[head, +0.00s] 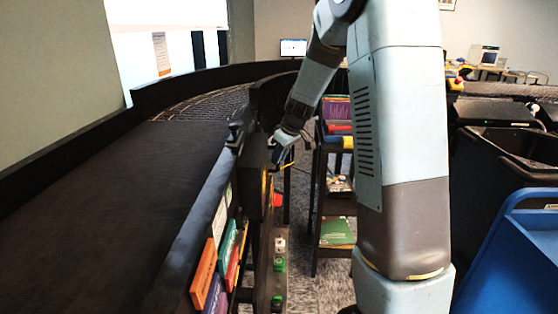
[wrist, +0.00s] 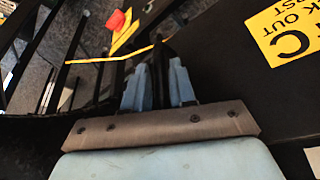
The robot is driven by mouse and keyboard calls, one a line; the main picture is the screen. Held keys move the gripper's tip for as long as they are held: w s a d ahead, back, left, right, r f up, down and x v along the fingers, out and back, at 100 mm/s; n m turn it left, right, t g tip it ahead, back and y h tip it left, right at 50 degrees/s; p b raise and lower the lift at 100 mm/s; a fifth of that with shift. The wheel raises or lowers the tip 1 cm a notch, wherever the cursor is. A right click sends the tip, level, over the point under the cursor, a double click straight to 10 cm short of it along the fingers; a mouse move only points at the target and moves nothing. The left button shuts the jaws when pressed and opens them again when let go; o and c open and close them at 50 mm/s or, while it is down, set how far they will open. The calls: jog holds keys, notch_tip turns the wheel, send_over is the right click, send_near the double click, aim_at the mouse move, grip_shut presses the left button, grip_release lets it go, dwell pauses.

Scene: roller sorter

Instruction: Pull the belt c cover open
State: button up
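The belt C cover (wrist: 245,85) is a dark panel on the right of the wrist view. It bears a yellow label with a large C and partly cut-off lock-out words. A narrow dark upright bar (wrist: 159,52), apparently its handle, stands between my fingers and fills the gap. My gripper (wrist: 158,78) looks shut on this bar, though dark on dark hides the exact contact. In the head view my gripper (head: 277,158) is at the side of the conveyor frame, where the cover is seen edge-on and mostly hidden.
The dark conveyor belt (head: 120,180) runs along the left. Books in a side rack (head: 215,270) stand near the front. A book cart (head: 337,180) is just beyond my gripper. Dark bins (head: 505,165) and a blue cart (head: 515,250) stand at right. Little floor shows between.

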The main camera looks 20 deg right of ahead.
jog(key=shift+x, duration=1.05)
jog(key=shift+c, duration=0.4)
grip_shut()
jog(key=shift+d, duration=0.2)
